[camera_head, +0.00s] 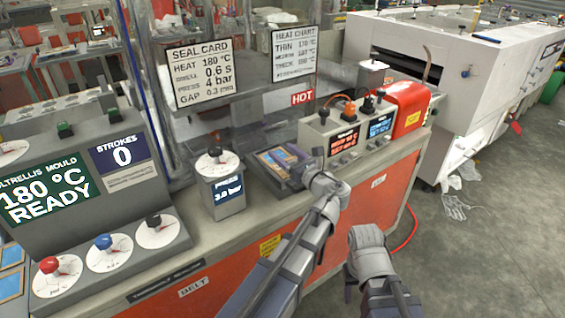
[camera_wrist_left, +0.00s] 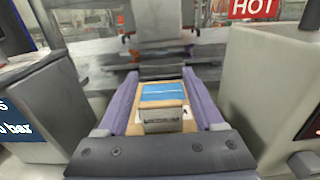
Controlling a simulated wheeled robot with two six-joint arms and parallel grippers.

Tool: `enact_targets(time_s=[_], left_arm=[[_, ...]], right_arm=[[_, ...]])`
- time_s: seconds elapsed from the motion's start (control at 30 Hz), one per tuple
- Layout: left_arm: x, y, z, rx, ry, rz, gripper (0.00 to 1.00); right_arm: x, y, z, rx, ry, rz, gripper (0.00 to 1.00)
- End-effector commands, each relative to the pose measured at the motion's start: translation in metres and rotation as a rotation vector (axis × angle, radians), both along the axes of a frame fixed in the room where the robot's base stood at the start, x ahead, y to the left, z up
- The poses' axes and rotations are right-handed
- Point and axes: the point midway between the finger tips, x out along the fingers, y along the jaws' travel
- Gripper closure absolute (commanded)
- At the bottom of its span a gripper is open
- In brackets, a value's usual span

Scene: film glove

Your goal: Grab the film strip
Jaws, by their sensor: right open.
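A tan, flat piece with blue bands (camera_wrist_left: 163,92) lies between the purple fingers of my left gripper (camera_wrist_left: 160,72) in the left wrist view; I cannot tell for sure that it is the film strip.
A grey pressure box (camera_head: 228,205) stands left of the left gripper. A control unit with dials (camera_head: 345,140) and a red box (camera_head: 405,105) stand to its right. Sign boards (camera_head: 203,75) hang behind, with a red HOT sign (camera_head: 303,97).

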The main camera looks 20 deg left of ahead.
Motion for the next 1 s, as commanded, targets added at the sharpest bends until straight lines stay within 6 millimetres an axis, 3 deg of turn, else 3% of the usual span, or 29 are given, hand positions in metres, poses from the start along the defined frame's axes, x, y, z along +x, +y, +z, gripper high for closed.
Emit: enact_targets(time_s=[0.07, 0.6, 1.0], left_arm=[[0.0, 0.0001, 0.0, 0.0, 0.0, 0.0, 0.41], [0.0, 0.0001, -0.0001, 0.0, 0.0, 0.0, 1.0], [0.0, 0.0001, 0.0055, 0.0, 0.0, 0.0, 1.0]], right_arm=[[0.0001, 0.0, 0.0, 0.0, 0.0, 0.0, 0.5], [0.0001, 0.0001, 0.0, 0.0, 0.0, 0.0, 0.5], [0.0, 0.0, 0.0055, 0.0, 0.0, 0.0, 0.5]])
